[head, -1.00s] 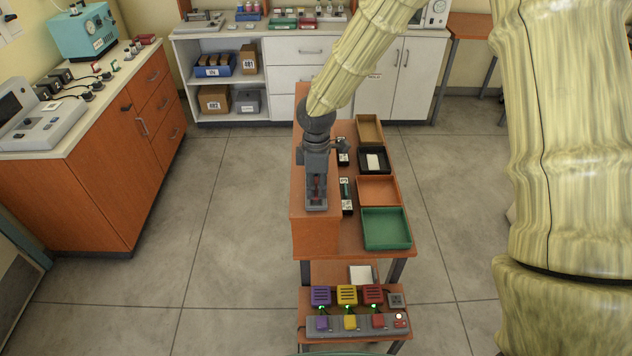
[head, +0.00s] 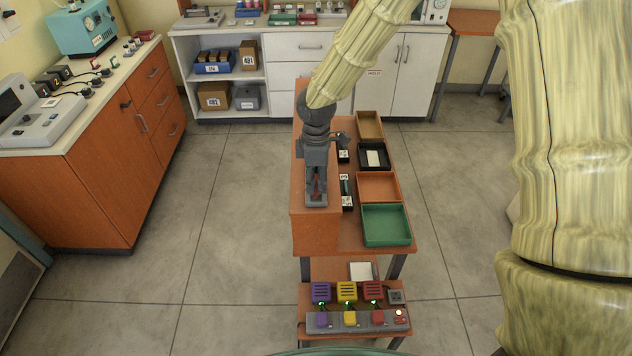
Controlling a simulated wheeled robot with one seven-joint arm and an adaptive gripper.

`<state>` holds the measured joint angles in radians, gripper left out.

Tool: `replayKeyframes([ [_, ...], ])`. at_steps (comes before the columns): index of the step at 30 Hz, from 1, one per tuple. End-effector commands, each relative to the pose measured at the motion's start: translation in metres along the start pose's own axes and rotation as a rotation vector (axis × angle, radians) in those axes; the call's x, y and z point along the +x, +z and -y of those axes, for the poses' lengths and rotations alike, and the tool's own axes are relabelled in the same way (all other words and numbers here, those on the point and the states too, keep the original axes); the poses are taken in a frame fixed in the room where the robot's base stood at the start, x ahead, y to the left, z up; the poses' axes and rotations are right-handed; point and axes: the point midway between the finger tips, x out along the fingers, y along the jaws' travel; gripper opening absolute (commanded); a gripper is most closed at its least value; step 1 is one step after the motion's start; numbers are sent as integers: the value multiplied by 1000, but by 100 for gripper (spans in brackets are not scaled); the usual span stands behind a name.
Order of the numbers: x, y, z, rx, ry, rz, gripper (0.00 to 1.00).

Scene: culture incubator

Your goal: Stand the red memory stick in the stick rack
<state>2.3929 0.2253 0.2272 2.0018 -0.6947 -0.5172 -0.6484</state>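My gripper (head: 316,190) points down over a small grey block on the raised wooden shelf (head: 316,232) at the left of the trolley. The grey block (head: 316,204), which looks like the stick rack, is partly covered by the gripper. A thin dark red sliver, likely the red memory stick (head: 316,187), shows between the fingers just above or in the block. Whether the fingers touch it, and whether it stands in a slot, is too small to tell.
To the right on the trolley lie a green tray (head: 386,239), an orange tray (head: 398,186), a black tray (head: 385,151) and a tan tray (head: 381,126). Small dark labelled items sit beside the shelf. A lower shelf in front holds purple, yellow and red boxes (head: 373,290).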

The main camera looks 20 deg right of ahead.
Motion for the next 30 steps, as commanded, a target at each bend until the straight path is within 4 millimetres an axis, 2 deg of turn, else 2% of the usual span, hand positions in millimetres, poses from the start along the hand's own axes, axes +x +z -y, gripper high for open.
replayKeyframes([
  [21, -97, 0, 0, -1, 1, -2, 33],
  [30, -111, 0, 0, 0, -2, -2, 33],
])
